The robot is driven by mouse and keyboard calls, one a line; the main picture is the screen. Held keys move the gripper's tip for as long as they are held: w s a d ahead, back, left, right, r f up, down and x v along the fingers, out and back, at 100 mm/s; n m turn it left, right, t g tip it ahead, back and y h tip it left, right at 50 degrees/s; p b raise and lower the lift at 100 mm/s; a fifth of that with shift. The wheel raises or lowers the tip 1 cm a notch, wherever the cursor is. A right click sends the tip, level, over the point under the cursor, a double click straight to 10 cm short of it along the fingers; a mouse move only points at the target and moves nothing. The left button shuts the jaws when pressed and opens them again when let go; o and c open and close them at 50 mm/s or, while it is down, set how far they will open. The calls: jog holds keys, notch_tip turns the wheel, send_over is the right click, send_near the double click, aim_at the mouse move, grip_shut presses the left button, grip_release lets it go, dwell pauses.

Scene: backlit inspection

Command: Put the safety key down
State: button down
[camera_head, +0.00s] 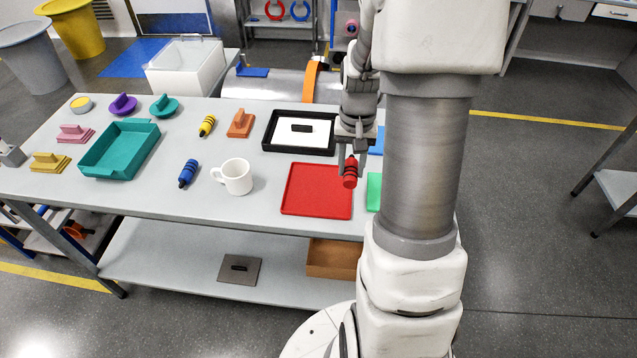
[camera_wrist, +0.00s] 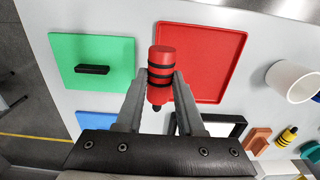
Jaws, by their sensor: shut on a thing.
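The safety key (camera_head: 350,174) is a red cylinder with black bands and a dark tip. My gripper (camera_head: 349,163) is shut on it, and it hangs roughly upright over the right edge of a red tray (camera_head: 316,190) in the head view. In the wrist view the key (camera_wrist: 162,60) sits between the two fingers of my gripper (camera_wrist: 160,82). A green plate with a black handle (camera_wrist: 92,62) lies on the other side. The key's height above the table is hard to tell.
A teal tray (camera_head: 121,167) and several handled pieces fill the table's left.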

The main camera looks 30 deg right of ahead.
send_over(318, 193)
notch_tip(318, 193, down, 5)
jog(key=shift+r, duration=0.1)
jog(key=shift+f, duration=1.9)
jog(key=shift+f, duration=0.25)
jog(key=c, duration=0.5)
grip_release()
jog(key=shift+r, duration=0.1)
